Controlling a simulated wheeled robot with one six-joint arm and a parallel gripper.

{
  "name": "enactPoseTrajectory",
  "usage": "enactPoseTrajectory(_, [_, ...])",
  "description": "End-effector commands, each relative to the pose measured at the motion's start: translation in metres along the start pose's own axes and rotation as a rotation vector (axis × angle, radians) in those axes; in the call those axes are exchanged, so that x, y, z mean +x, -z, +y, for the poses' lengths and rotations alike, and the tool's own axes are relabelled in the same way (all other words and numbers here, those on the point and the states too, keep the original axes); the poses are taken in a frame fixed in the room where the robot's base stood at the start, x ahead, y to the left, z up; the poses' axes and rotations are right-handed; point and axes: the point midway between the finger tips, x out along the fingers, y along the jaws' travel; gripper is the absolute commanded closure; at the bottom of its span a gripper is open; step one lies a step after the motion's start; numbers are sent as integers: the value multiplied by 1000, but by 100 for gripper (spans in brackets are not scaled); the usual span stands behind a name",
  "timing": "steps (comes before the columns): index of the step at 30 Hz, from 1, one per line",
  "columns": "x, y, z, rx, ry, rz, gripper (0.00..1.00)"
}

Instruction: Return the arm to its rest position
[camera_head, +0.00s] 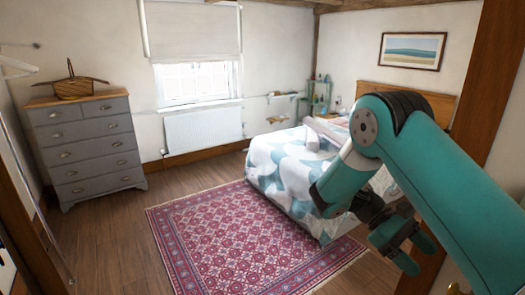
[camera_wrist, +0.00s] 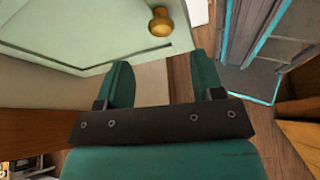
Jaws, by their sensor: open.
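My teal arm (camera_head: 440,170) reaches in from the right side of the head view and bends at a dark joint. My gripper (camera_head: 418,257) hangs low at the right, pointing down and toward the lower right. In the wrist view my gripper (camera_wrist: 163,80) shows two teal fingers spread apart with nothing between them. Near the fingers is a pale green panel (camera_wrist: 75,25) with a round brass knob (camera_wrist: 161,21). I cannot tell whether the fingers touch the panel.
A bed (camera_head: 285,165) stands behind my arm. A patterned rug (camera_head: 235,235) covers the middle floor. A grey dresser (camera_head: 88,150) with a basket (camera_head: 72,86) stands at the left. A wooden post (camera_head: 490,85) rises close at the right. Wooden floor (camera_head: 110,245) is clear at the left.

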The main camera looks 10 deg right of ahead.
Motion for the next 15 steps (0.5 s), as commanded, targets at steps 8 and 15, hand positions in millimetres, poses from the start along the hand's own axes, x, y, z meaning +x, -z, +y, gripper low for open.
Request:
enactPoseTrajectory(8, [-9,29,-25,-83,-55,431,39])
enactPoseTrajectory(15, [-14,34,-115,-192,49,914,39])
